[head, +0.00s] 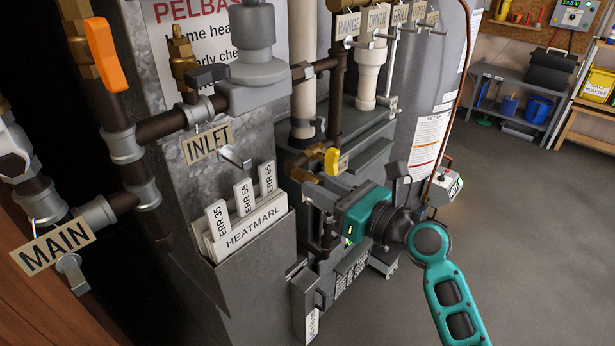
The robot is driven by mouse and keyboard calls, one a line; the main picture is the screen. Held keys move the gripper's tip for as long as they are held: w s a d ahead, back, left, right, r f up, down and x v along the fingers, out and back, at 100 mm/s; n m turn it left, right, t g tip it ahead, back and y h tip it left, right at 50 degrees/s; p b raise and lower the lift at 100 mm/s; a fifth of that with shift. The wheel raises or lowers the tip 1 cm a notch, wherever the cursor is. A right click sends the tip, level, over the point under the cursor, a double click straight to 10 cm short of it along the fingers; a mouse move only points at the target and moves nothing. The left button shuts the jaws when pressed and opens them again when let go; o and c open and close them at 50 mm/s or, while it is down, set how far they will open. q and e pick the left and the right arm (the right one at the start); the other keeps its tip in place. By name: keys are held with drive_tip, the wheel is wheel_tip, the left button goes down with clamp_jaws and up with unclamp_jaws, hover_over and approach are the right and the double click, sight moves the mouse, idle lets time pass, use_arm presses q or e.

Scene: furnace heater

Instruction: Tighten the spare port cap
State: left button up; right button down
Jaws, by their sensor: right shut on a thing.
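My right gripper (336,212) reaches in from the lower right, with its teal arm behind it. It is shut at the pipe fittings on the front of the furnace, just below the yellow valve handle (332,160). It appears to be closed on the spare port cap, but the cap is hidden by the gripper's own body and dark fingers. A brass fitting (304,176) sits up and left of the fingers. I cannot tell how far the cap is screwed on. My left gripper is not in view.
A grey holder labelled HEATMARL (243,232) with several ERR cards stands left of my gripper. An orange valve handle (104,50), INLET tag (207,144) and MAIN tag (52,248) are further left. A grey tank (428,75) stands behind. The floor (525,230) at right is clear.

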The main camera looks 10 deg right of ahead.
drive_tip(key=shift+m, duration=1.1)
drive_tip(key=c, duration=0.8)
unclamp_jaws()
